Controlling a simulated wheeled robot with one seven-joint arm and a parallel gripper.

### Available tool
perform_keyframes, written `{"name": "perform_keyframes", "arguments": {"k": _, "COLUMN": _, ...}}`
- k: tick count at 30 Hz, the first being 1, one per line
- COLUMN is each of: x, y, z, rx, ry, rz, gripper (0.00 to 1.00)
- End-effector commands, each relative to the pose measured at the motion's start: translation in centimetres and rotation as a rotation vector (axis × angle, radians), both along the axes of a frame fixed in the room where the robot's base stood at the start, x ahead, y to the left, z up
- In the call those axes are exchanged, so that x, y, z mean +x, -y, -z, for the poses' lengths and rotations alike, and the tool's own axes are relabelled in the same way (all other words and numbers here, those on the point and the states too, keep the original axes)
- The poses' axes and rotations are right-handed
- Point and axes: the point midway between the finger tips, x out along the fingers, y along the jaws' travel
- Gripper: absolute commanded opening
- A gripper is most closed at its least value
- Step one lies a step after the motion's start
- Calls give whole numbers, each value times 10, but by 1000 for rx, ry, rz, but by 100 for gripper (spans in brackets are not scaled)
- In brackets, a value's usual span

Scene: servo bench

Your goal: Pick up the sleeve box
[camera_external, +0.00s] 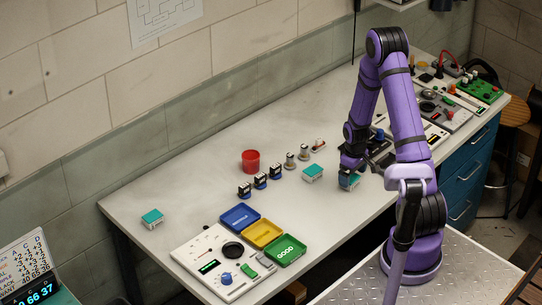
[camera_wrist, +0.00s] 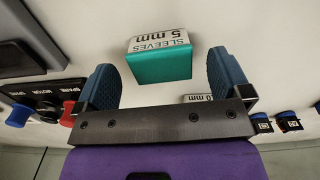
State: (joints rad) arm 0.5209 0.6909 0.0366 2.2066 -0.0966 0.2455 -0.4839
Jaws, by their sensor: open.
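In the wrist view a teal box with a white label reading "SLEEVES 5 mm" (camera_wrist: 163,66) lies between and ahead of my gripper's two blue fingers, apart from both. My gripper (camera_wrist: 165,82) is open and empty. In the external view my gripper (camera_external: 351,172) is low over the bench, at a teal-topped box (camera_external: 349,184) that it partly covers. A similar teal-topped box (camera_external: 312,174) stands just left of it, and another (camera_external: 152,218) stands far left. In the wrist view a second labelled box (camera_wrist: 197,98) is mostly hidden behind my gripper's palm.
A red cup (camera_external: 251,161), several small black servos (camera_external: 260,181) and metal cylinders (camera_external: 290,161) stand mid-bench. Blue (camera_external: 240,216), yellow (camera_external: 261,233) and green trays (camera_external: 286,250) and a panel (camera_external: 222,267) are at front left. Electronics panels (camera_external: 447,112) crowd the right end.

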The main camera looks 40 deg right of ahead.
Motion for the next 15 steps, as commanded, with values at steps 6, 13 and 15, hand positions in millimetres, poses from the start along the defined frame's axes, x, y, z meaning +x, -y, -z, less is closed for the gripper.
{"name": "perform_keyframes", "arguments": {"k": 6, "x": 0, "y": 0, "z": 21, "rx": 1, "ry": 0, "rz": 0, "gripper": 96}}
{"name": "perform_keyframes", "arguments": {"k": 13, "x": 0, "y": 0, "z": 23, "rx": 0, "ry": 0, "rz": 1, "gripper": 96}}
{"name": "perform_keyframes", "arguments": {"k": 15, "x": 0, "y": 0, "z": 23, "rx": 0, "ry": 0, "rz": 1, "gripper": 89}}
